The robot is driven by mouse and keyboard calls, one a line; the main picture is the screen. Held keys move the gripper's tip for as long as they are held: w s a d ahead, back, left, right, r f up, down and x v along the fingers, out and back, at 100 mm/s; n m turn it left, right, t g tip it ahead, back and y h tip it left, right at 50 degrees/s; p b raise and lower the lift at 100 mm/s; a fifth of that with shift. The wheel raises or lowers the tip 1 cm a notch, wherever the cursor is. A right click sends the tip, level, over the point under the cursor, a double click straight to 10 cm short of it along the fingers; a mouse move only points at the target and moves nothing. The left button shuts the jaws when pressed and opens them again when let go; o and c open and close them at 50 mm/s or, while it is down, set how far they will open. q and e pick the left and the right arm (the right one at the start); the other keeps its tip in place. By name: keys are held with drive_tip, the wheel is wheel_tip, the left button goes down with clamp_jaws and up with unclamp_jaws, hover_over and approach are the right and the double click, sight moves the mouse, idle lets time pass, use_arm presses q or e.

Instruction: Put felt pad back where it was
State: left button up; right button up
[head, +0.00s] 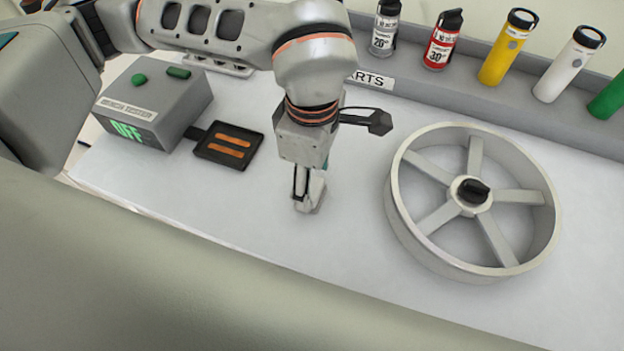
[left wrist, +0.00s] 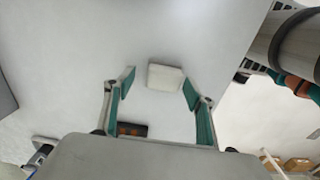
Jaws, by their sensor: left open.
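A small off-white block, which looks like the felt pad (left wrist: 165,76), lies on the pale table top (left wrist: 90,60) in the left wrist view. My left gripper (left wrist: 158,88) is open, with its teal-lined fingers on either side of the pad. I see clear gaps between the fingers and the pad, so it is not gripped. In the head view my left gripper (head: 306,200) points down, low over the middle of the table, and largely hides the pad. My right gripper is not in view.
A large spoked wheel (head: 408,222) lies to the right of the gripper. A grey tester box (head: 160,105) reading OFF and a black tray (head: 204,153) with two orange strips stand at left. Several bottles, one red (head: 443,42), line the back shelf. The front middle table is clear.

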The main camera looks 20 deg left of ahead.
sight(312, 185)
use_arm(q)
wheel_tip(312, 185, up, 11)
drive_tip(key=shift+f, duration=0.15)
idle(0.4)
drive_tip(key=shift+s+f, duration=0.1)
drive_tip(key=shift+s, duration=0.05)
